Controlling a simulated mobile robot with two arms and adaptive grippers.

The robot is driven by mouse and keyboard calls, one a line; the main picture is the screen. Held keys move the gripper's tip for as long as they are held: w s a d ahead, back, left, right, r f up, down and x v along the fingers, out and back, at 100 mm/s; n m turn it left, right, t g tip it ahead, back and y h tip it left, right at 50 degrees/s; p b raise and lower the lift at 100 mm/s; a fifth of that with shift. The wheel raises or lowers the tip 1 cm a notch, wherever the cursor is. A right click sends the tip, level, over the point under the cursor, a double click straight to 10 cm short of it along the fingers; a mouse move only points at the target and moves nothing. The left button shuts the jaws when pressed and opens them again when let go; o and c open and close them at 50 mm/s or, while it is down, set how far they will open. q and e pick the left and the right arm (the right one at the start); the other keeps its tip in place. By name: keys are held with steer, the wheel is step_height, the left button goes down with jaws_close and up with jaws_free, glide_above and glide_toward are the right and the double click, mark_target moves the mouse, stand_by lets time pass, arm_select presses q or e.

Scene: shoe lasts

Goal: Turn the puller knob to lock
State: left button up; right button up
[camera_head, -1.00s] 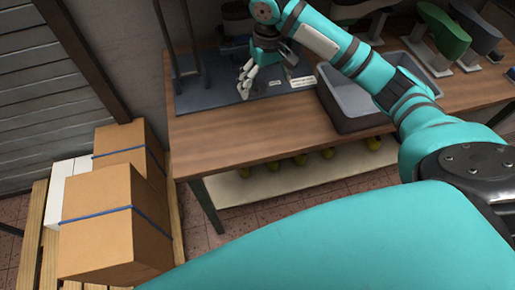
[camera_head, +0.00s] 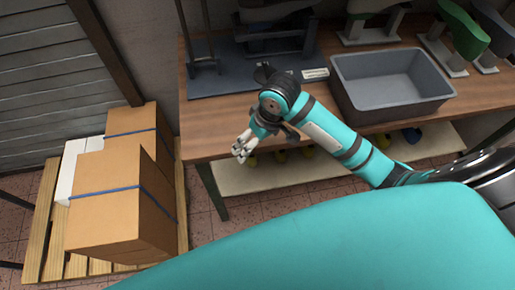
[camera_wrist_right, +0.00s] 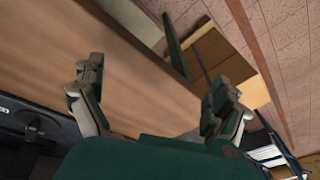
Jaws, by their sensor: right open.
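The puller (camera_head: 275,35) stands on a dark base plate (camera_head: 215,85) at the back left of the wooden bench, partly cut off by the top of the head view. A small black knob-like part (camera_head: 263,72) sits at the plate's front; a dark round part, which may be the same knob, shows at the lower left of the right wrist view (camera_wrist_right: 35,130). My right gripper (camera_head: 241,152) is over the bench's front edge, apart from the puller. In the right wrist view its fingers (camera_wrist_right: 157,75) are spread and empty. My left gripper is not in view.
A grey bin (camera_head: 392,85) stands on the bench right of the puller. Green and dark shoe lasts (camera_head: 465,40) are at the back right. Cardboard boxes (camera_head: 120,200) sit on a pallet (camera_head: 45,235) at left. Several yellow items lie on the lower shelf (camera_head: 285,178).

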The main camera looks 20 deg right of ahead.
steer(key=shift+s+a+f, duration=0.25)
steer(key=shift+s, duration=0.25)
steer(key=shift+s+a+f, duration=0.2)
steer(key=shift+s+f, duration=0.05)
steer(key=shift+s, duration=0.2)
steer(key=s+d+f+t+h, duration=0.1)
steer(key=s+d, duration=0.1)
steer(key=s, duration=0.5)
steer(key=s+d+f+h, duration=0.1)
steer(key=s+d+f, duration=0.1)
steer(key=s, duration=0.5)
step_height(320, 180, down, 26)
steer(key=s+f, duration=0.1)
steer(key=s, duration=0.2)
steer(key=s+d+f+g, duration=0.2)
steer(key=s+d+f, duration=0.1)
steer(key=s+f, duration=1.1)
steer(key=shift+s+f, duration=0.15)
steer(key=shift+s, duration=0.6)
